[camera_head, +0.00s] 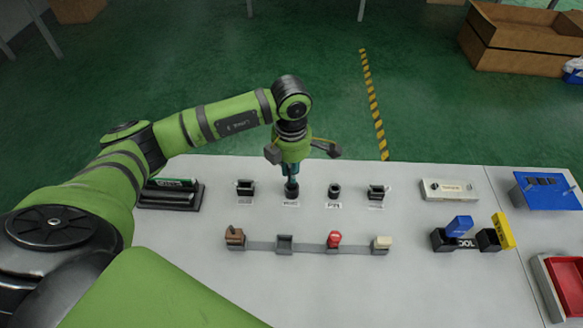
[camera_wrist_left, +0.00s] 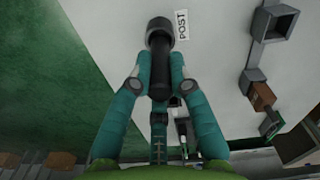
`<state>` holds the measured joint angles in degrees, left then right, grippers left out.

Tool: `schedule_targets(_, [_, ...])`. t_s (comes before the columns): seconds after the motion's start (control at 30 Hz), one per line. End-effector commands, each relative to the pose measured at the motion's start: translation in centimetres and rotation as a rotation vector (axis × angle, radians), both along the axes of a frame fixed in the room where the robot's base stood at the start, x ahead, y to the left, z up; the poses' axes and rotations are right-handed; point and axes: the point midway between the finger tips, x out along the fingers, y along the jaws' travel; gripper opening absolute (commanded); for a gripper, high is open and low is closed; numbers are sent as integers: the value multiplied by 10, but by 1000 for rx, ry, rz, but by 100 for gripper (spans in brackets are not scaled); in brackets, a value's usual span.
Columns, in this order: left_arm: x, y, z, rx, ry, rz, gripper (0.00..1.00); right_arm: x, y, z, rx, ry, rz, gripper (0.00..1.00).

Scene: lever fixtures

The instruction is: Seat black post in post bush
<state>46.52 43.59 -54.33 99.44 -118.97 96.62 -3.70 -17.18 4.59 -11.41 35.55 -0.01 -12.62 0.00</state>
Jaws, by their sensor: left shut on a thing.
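My left gripper (camera_head: 291,174) points down over the row of black fixtures, its teal fingers shut on the black post (camera_wrist_left: 160,68). The post bush (camera_head: 291,190) is directly below the fingertips, a short dark round socket on the table. In the left wrist view the post bush (camera_wrist_left: 159,25) sits beside a label reading POST, and the post's far end lines up with its ring. The post overlaps the bush there, so I cannot tell how deep it sits. The left gripper also shows in the wrist view (camera_wrist_left: 157,87). My right gripper is not in view.
Black fixtures (camera_head: 245,188), (camera_head: 335,191) and (camera_head: 376,192) stand on both sides of the bush. In front is a grey rail (camera_head: 310,247) with brown, red and beige blocks and an empty socket. A black rack (camera_head: 185,195) is left; blue and red trays are right.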

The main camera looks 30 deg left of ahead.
Motion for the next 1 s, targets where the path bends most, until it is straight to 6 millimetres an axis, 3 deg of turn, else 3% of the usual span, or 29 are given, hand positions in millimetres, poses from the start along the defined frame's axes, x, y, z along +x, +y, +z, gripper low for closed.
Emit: schedule_targets(1.0, [0, 0, -27, 0, 0, 1, 0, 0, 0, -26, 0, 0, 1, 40])
